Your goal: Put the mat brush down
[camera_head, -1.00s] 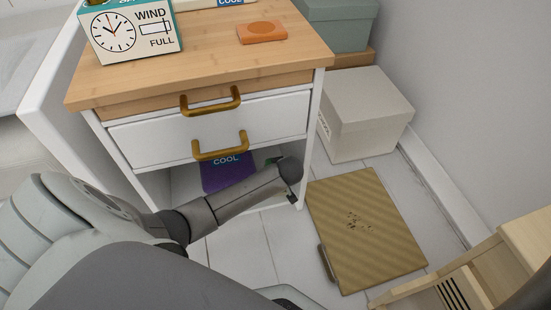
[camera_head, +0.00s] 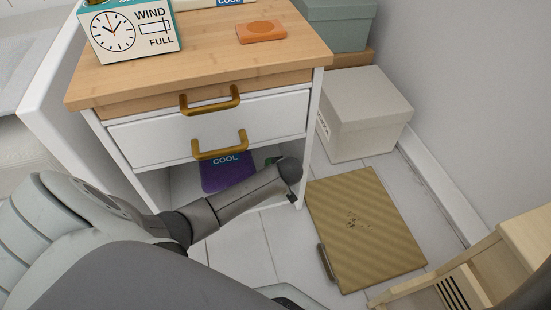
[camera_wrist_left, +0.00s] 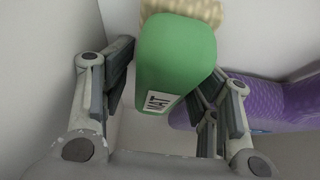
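The mat brush (camera_wrist_left: 175,60) is green with pale bristles and a "MAT" label on its end. In the left wrist view it lies between the two fingers of my left gripper (camera_wrist_left: 168,78). The fingers flank it closely, but I cannot tell whether both press on it. My left fingers are hidden there. The ribbed tan mat (camera_head: 375,230) lies on the floor with dark crumbs on it. My right gripper is out of view.
A purple item marked COOL (camera_head: 227,176) stands in the lower space; purple also shows beside the gripper in the wrist view (camera_wrist_left: 285,104). The white drawer unit (camera_head: 215,127) overhangs my arm. A pale box (camera_head: 362,112) and wooden furniture (camera_head: 500,262) flank the mat.

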